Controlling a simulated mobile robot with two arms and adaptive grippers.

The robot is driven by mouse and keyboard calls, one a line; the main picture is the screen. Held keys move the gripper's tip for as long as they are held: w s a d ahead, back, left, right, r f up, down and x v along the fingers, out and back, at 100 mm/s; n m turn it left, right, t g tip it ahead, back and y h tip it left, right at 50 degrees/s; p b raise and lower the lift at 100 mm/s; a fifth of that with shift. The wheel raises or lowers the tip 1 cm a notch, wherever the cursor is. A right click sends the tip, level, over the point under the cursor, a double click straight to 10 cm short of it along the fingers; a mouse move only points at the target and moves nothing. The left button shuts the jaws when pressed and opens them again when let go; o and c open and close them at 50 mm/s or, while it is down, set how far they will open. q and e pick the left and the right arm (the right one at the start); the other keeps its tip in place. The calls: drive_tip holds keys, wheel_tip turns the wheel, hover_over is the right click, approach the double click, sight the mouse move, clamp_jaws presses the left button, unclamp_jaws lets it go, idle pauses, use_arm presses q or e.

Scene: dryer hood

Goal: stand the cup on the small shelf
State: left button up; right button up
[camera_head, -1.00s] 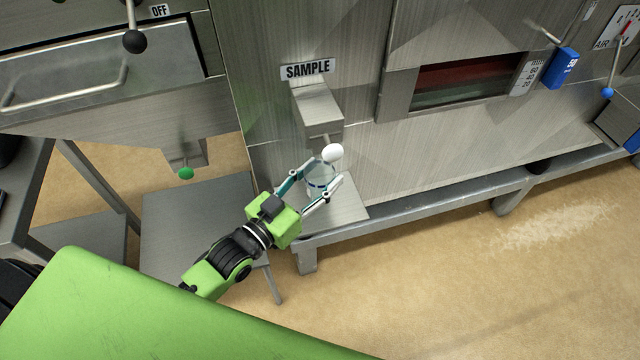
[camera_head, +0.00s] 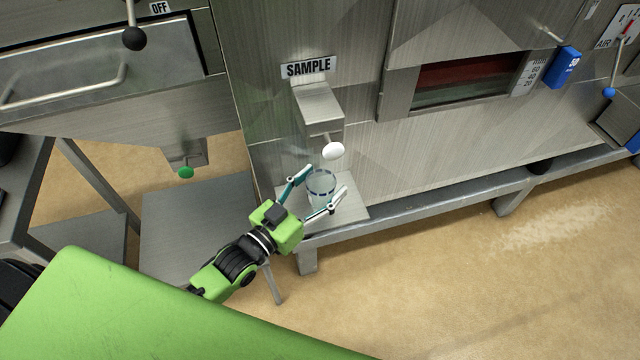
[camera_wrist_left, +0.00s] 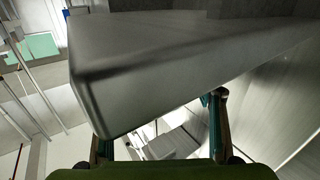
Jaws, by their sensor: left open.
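A clear cup (camera_head: 321,190) with a dark blue rim stands upright on the small shelf (camera_head: 354,213), a grey plate below the SAMPLE spout. My left gripper (camera_head: 325,180) is open, with one finger on each side of the cup. Whether a finger still touches the cup I cannot tell. In the left wrist view, the fingers (camera_wrist_left: 160,120) show apart beneath a large grey metal block, and I cannot make out the cup there. My right gripper is not in view.
The SAMPLE spout (camera_head: 319,108) with its white knob (camera_head: 333,151) hangs just above and behind the cup. A lower grey table (camera_head: 195,225) stands to the left, under a green knob (camera_head: 186,173). A long metal beam (camera_head: 430,211) runs right from the shelf.

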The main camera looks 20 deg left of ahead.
use_arm(q)
drive_tip(key=shift+r, duration=0.15)
drive_tip(key=shift+s+a, duration=0.1)
drive_tip(key=shift+s, duration=0.15)
drive_tip(key=v, duration=1.1)
drive_tip(key=shift+s+b, duration=0.2)
drive_tip(key=shift+b, duration=0.25)
